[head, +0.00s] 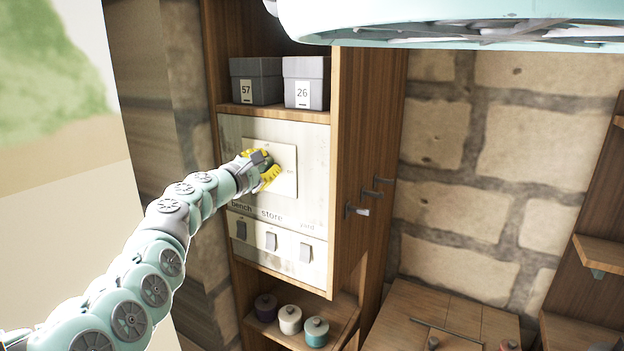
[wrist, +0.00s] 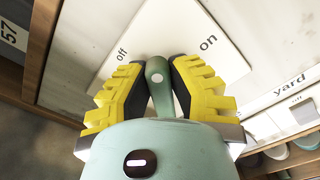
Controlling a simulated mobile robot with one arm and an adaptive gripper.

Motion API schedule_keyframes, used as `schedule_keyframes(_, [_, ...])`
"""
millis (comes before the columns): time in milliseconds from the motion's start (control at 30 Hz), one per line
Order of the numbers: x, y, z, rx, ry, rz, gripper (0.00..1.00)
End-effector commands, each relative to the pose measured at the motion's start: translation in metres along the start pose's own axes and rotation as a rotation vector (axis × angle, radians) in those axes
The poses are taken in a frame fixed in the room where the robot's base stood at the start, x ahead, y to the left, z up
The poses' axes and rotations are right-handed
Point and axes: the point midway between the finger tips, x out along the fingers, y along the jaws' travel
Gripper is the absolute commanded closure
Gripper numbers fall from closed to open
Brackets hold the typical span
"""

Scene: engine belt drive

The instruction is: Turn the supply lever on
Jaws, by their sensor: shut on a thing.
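The supply lever (wrist: 157,72) is a grey-green handle with a pale dot, set on a white plate (wrist: 222,62) marked "off" and "on". In the wrist view the lever points up between the two words. My gripper (wrist: 160,85) has yellow, dark-padded fingers shut on the lever, one on each side. In the head view my gripper (head: 264,170) is at the plate (head: 287,160) on the cabinet panel and hides most of the lever.
Below the plate are several switches (head: 271,241) under the words "bench", "store" and "yard". Grey boxes (head: 306,83) numbered 57 and 26 stand on the shelf above. Lidded jars (head: 290,319) stand on the shelf below. Hooks (head: 357,210) stick out from the cabinet's right side.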

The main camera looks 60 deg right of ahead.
Motion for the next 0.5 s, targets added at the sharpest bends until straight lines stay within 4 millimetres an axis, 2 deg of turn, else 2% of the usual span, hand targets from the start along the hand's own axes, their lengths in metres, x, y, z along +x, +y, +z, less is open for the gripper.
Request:
schedule_keyframes(33, [-0.001,-0.003,-0.005,0.048,0.001,0.003,1.00])
schedule_keyframes(500, [0.000,-0.015,-0.009,0.490,0.002,0.001,1.00])
